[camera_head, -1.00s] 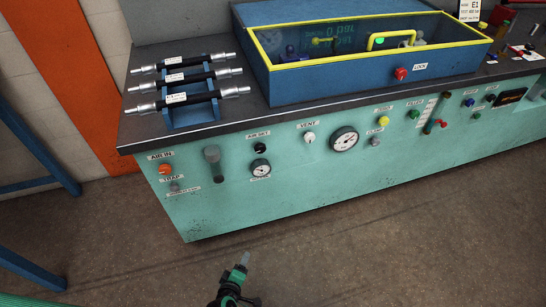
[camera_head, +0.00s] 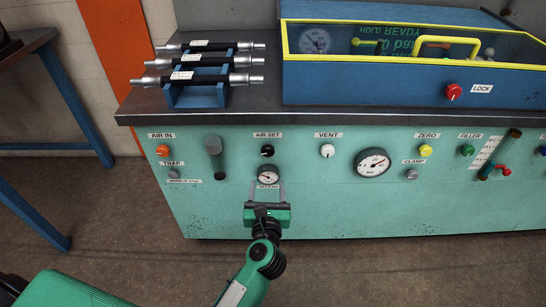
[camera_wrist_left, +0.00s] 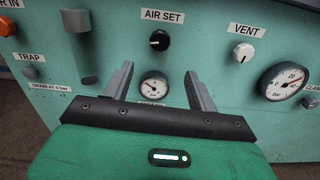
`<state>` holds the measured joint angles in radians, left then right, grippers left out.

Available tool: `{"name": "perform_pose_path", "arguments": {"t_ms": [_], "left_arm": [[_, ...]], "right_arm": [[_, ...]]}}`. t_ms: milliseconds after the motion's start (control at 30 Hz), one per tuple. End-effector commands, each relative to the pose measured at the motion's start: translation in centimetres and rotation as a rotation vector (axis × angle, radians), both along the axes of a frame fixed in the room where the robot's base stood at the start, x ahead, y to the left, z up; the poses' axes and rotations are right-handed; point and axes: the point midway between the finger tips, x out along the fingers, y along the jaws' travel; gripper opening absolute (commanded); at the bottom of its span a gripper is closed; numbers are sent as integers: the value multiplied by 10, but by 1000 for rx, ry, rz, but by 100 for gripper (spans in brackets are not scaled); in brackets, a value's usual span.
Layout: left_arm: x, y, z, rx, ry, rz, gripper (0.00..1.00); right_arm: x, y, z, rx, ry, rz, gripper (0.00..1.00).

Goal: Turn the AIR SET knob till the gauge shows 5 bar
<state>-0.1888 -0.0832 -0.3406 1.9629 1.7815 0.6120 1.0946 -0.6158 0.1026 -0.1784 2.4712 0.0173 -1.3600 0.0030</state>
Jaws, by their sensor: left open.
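The AIR SET knob (camera_head: 267,151) is a small black knob with a white mark, under its label on the green panel. It also shows in the left wrist view (camera_wrist_left: 159,40), above and between my fingers. The small white gauge (camera_head: 268,175) sits just below the knob; in the left wrist view the gauge (camera_wrist_left: 154,86) shows between the fingers, its reading too small to tell. My left gripper (camera_head: 268,188) is open and empty in front of the panel, below the knob; its fingers also show in the left wrist view (camera_wrist_left: 160,80). My right gripper is out of view.
The white VENT knob (camera_head: 327,151) and a larger gauge (camera_head: 372,163) are to the right. The orange AIR IN knob (camera_head: 163,151) and a grey cylinder (camera_head: 215,157) are to the left. Hoses on a blue rack (camera_head: 196,97) and a blue box (camera_head: 370,86) stand on the bench.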

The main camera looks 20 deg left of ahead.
Motion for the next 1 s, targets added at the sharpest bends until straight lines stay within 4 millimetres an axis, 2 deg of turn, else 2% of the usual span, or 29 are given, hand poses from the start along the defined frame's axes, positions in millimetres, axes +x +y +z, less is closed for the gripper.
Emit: {"name": "perform_pose_path", "arguments": {"t_ms": [600, 800, 1000], "left_arm": [[100, 29, 0, 9, -1, 0, 59], [121, 35, 0, 7, 0, -1, 59], [128, 37, 0, 6, 1, -1, 59]], "right_arm": [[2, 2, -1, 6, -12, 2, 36], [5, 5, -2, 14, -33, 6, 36], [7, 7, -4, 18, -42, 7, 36]]}}
